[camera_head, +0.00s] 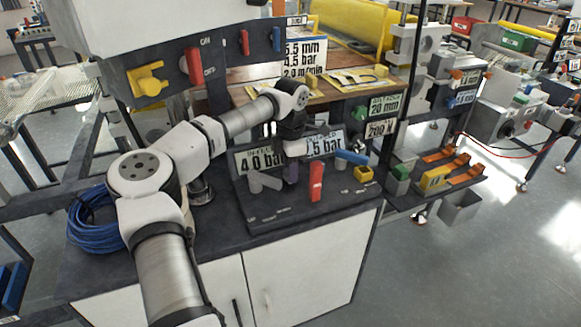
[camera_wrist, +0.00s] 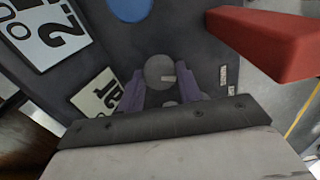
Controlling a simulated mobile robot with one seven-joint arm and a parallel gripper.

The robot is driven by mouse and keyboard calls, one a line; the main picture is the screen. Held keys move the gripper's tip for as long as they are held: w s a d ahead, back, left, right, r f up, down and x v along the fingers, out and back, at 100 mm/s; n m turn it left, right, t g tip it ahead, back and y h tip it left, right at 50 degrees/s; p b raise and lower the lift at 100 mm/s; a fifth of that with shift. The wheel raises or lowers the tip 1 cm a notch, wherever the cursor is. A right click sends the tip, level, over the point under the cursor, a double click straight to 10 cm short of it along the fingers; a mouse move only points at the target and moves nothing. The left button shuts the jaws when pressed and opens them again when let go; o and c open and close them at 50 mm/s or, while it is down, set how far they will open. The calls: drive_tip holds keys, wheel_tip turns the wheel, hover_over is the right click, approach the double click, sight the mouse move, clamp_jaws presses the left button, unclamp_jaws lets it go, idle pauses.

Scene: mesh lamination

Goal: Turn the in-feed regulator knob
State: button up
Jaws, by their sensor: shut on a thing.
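My gripper (camera_head: 290,174) reaches down to the dark control panel on the bench, just right of the in-feed sign reading 4.0 bar (camera_head: 259,160). In the wrist view its two purple fingers (camera_wrist: 163,92) are shut on a round grey knob (camera_wrist: 159,70) with a pale mark on its face. In the head view the fingers hide this knob, and I cannot read a label on it. A grey angled handle (camera_head: 263,182) stands left of my gripper, below the 4.0 bar sign.
A red lever (camera_head: 316,181) stands close to the right of my gripper; it also shows in the wrist view (camera_wrist: 270,42). A blue handle (camera_head: 352,157) and a yellow block (camera_head: 363,174) lie farther right. A blue cable coil (camera_head: 92,220) lies on the bench at left.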

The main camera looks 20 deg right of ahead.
drive_tip(key=shift+r+m, duration=0.1)
drive_tip(key=shift+m, duration=0.2)
drive_tip(key=o, duration=1)
wheel_tip(320, 180, up, 14)
drive_tip(key=b, duration=0.2)
idle(0.3)
